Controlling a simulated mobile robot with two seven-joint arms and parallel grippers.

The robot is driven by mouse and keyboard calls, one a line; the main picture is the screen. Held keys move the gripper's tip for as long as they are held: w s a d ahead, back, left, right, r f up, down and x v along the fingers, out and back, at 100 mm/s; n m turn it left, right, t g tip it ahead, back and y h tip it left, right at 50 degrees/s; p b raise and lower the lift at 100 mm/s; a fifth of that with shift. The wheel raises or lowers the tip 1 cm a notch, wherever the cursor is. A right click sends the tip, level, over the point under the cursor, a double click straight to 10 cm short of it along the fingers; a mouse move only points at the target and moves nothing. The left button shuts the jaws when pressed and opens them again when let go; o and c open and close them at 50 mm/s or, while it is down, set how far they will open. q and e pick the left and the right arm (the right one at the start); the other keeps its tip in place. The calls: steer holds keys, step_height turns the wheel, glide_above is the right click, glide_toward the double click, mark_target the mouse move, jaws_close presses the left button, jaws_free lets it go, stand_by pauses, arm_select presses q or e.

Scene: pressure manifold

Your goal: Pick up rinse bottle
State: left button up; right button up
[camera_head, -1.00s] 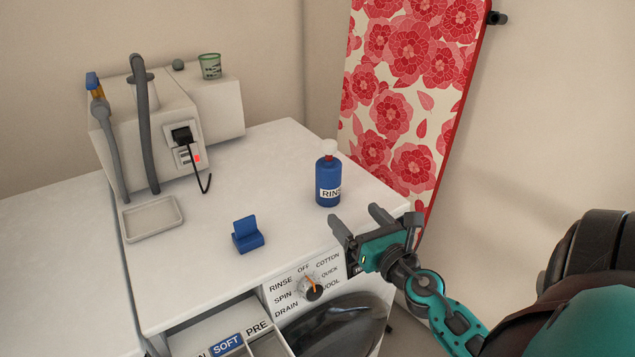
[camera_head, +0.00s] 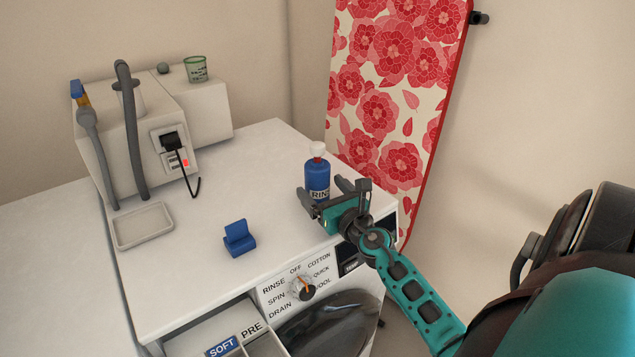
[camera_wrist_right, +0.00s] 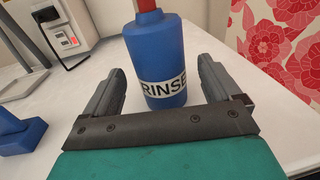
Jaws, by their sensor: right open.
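The rinse bottle (camera_head: 317,178) is blue with a red neck, a white cap and a white RINSE label. It stands upright on the white washing machine top (camera_head: 190,248), near its right edge. My right gripper (camera_head: 325,192) is open just in front of the bottle, low above the top. In the right wrist view the bottle (camera_wrist_right: 157,58) stands between and just beyond the two open fingers (camera_wrist_right: 160,90), with no clear contact. The bottle's lower part is partly hidden by the gripper in the head view. My left gripper is not in view.
A blue holder (camera_head: 239,240) stands left of the gripper, and a shallow tray (camera_head: 143,228) lies further left. A white box with hoses (camera_head: 140,125) and a green cup (camera_head: 196,68) are at the back. A floral ironing board (camera_head: 395,110) leans behind the bottle. An open drawer (camera_head: 215,335) is at the front.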

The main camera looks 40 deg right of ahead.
mark_target(317, 183)
steer(key=x, duration=0.3)
steer(key=shift+w, duration=0.15)
steer(key=c, duration=1)
steer(key=shift+c, duration=0.8)
steer(key=shift+r, duration=0.25)
